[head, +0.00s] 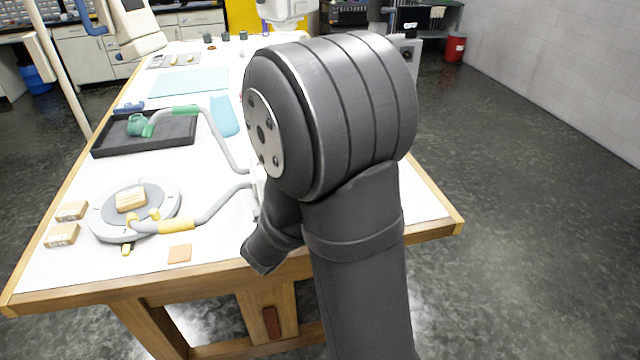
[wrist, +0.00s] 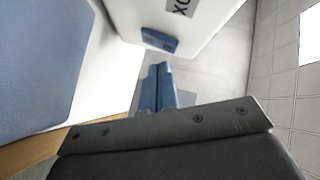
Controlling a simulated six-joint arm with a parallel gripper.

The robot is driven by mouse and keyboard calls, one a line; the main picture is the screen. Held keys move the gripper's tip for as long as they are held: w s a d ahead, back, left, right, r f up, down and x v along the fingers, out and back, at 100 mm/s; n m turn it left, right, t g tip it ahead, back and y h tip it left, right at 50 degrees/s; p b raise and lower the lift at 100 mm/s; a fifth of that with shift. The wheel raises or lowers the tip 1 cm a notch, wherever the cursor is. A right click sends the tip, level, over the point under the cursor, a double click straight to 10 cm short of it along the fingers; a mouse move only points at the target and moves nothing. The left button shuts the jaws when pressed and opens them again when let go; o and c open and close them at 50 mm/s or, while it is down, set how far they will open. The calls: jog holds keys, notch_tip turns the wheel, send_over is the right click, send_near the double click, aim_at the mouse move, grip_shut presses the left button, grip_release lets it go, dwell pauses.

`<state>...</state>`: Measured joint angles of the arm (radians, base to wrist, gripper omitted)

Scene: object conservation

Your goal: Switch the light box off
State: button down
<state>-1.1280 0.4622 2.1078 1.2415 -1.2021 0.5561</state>
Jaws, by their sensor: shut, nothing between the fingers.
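The light box (wrist: 150,12) is a white box at the top of the wrist view, with part of a label ending in "OX" on its face. A blue switch (wrist: 160,40) sits low on that face; which way it is set I cannot tell. My gripper (wrist: 158,72) has its two blue fingers shut together with nothing between them. The fingertips point toward the switch, just below it in the picture, with a visible gap. In the head view my arm hides the gripper, and I cannot make out the light box for certain.
A blue mat (wrist: 40,60) fills the wrist view's left.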

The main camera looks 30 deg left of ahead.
jog(key=shift+w+a, duration=0.1)
jog(key=shift+a, duration=0.05)
dwell(0.8)
jog(key=shift+w+a, duration=0.15)
jog(key=shift+w, duration=0.05)
jog(key=shift+w+a+r, duration=0.1)
jog(key=shift+w+a, duration=0.1)
dwell(0.6)
jog(key=shift+s+d, duration=0.1)
jog(key=shift+s, duration=0.05)
jog(key=shift+s+d, duration=0.4)
dwell(0.4)
jog(key=shift+s+d+f, duration=0.2)
jog(key=shift+s+d, duration=0.7)
jog(key=shift+s+d+f, duration=0.2)
jog(key=shift+s+d, duration=0.65)
jog(key=shift+w+a, duration=0.1)
